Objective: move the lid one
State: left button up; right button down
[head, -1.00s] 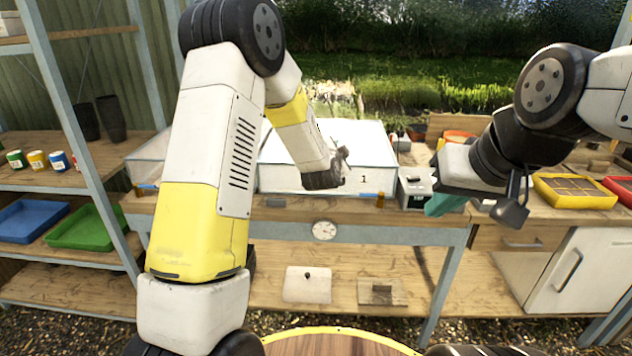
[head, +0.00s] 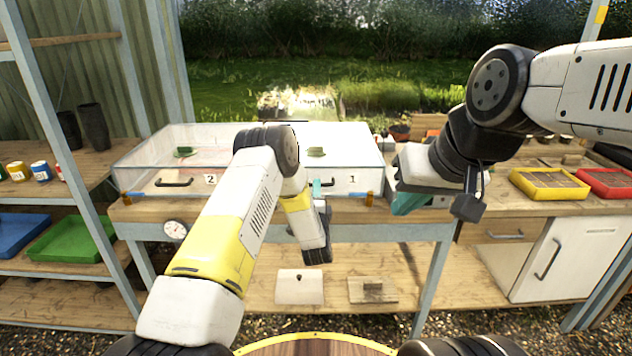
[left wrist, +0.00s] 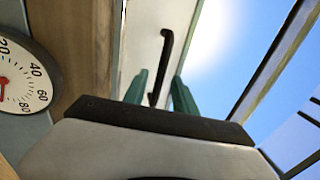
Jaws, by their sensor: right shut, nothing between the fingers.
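A wide clear-topped box with a white frame stands on the bench, with two front panels marked 2 and 1. The lid marked 1 (head: 352,180) is the right-hand one and looks shut. Its dark handle is mostly hidden behind my left arm in the head view; a dark bar handle (left wrist: 166,45) shows in the left wrist view. My left gripper (head: 318,188) is at that front, teal fingers apart, with the handle's near end between them (left wrist: 160,82). I cannot tell whether they touch it. My right gripper (head: 410,200) is shut and empty, right of the box.
The lid marked 2 (head: 190,183) has its own dark handle. Small orange blocks sit at the bench's front edge. A round dial (head: 176,230) hangs below the edge. Yellow (head: 549,184) and red trays stand on the right.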

pick_arm(q)
jog(key=shift+w+r, duration=0.15)
jog(key=shift+w, duration=0.65)
jog(key=shift+w+r, duration=0.15)
jog(key=shift+w, duration=0.65)
grip_shut()
